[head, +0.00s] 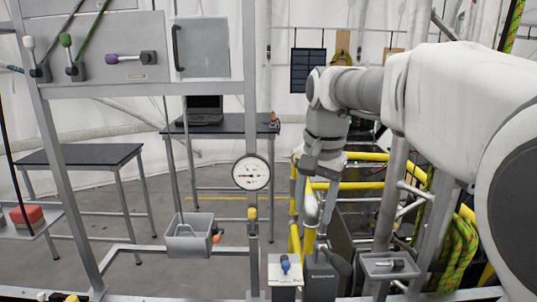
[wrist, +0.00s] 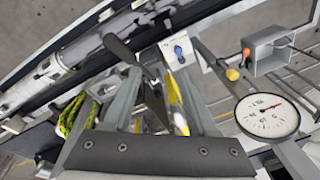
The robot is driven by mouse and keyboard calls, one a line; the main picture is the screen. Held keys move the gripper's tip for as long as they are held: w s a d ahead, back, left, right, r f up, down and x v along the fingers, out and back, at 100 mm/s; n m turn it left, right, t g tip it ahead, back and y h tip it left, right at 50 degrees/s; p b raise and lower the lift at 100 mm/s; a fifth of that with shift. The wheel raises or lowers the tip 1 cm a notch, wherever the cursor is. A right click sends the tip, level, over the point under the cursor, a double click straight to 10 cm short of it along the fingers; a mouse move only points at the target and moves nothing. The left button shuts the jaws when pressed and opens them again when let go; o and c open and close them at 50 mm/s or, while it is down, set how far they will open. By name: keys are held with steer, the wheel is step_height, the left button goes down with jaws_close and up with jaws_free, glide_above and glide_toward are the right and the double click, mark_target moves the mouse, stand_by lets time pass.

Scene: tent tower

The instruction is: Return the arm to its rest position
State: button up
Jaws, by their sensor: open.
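My arm reaches in from the right in the head view, bends at the elbow and points down, with its wrist end (head: 322,158) in front of the yellow railing. My gripper (wrist: 154,88) shows in the wrist view with its two grey fingers spread apart. I see nothing held between them. A dark lever and a yellow bar show beyond the gap.
Close by are a round gauge (head: 251,173), a grey open box (head: 190,235), a blue-knobbed switch box (head: 285,270) and a yellow railing (head: 350,186). A panel with levers (head: 108,50) stands at left. A table with a laptop (head: 205,109) stands behind.

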steer(key=s+d+f+n+t, duration=0.2)
steer(key=s+f+n, duration=0.1)
steer(key=s, duration=0.7)
steer(key=s+d+f+n+t, duration=0.1)
steer(key=s+d+f+n, duration=0.2)
steer(key=s, duration=0.7)
steer(key=shift+f+t, duration=0.4)
steer(key=shift+f, duration=0.05)
steer(key=shift+c, duration=0.6)
steer(key=shift+d, duration=0.1)
steer(key=shift+d, duration=0.15)
